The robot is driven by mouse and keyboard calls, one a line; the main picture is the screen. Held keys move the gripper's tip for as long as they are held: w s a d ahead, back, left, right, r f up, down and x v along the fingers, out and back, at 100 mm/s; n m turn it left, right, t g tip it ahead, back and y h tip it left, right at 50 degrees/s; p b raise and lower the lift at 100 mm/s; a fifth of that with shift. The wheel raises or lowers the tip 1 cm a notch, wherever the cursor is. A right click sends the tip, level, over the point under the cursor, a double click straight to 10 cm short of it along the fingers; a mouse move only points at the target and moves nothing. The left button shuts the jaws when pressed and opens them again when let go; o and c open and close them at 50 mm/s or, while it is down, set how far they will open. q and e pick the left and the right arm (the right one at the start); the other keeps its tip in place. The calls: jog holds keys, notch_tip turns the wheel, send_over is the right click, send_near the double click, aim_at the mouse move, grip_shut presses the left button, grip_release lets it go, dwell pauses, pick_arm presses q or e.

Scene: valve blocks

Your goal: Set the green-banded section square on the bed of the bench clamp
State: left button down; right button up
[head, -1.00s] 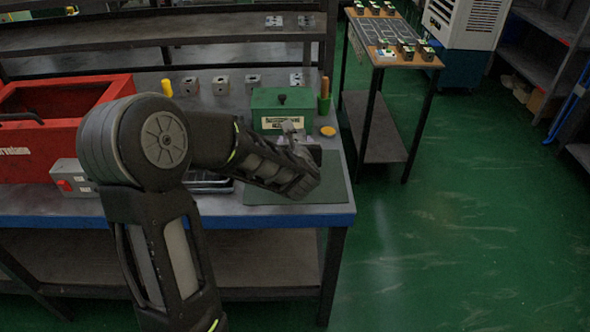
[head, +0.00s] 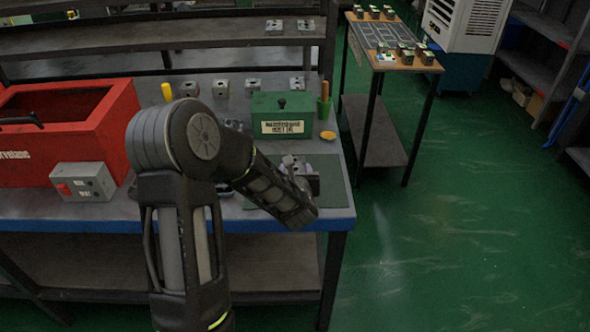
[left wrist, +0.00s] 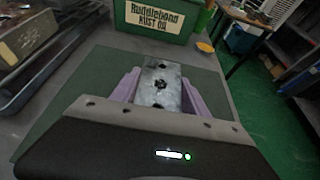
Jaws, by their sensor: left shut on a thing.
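My left gripper (head: 292,168) is low over the dark green mat (head: 326,176) at the bench's right end. In the left wrist view its purple fingers (left wrist: 158,92) close on both sides of a grey metal block (left wrist: 160,82). The block's face has dark holes; I see no green band on it. In the head view, the block (head: 289,160) shows only in part beside the gripper. I cannot tell whether it touches the mat. I cannot make out the bench clamp; my arm covers part of the bench. My right gripper is not in view.
A green box (head: 283,128) stands just behind the mat, with a green cup (head: 324,106) and yellow dish (head: 328,135) beside it. Several metal blocks (head: 221,89) line the bench's back. A red box (head: 88,140) and grey switch box (head: 84,182) stand left.

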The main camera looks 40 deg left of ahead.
pick_arm(q)
jog(key=c, duration=0.6)
grip_release()
